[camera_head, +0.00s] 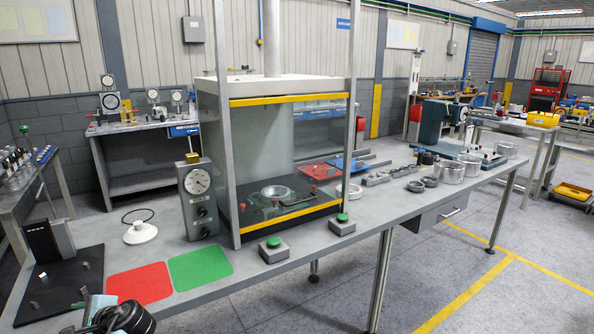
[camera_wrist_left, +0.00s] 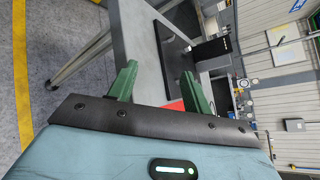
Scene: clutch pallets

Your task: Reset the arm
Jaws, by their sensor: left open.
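My left gripper (camera_wrist_left: 158,70) shows in the left wrist view with its two green fingers apart and nothing between them. Beyond the fingers are the grey workbench edge and part of a red mat (camera_wrist_left: 175,105). In the head view, part of my left arm (camera_head: 125,318) shows at the bottom left, in front of the bench; its fingers cannot be made out there. My right arm and gripper are in neither view.
The grey bench (camera_head: 300,262) carries a black plate (camera_head: 70,275), a red mat (camera_head: 140,283), a green mat (camera_head: 201,268), a dial gauge box (camera_head: 198,195), two green-button boxes (camera_head: 272,248), a press enclosure (camera_head: 285,88) and several metal rings. The floor in front of the bench is clear.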

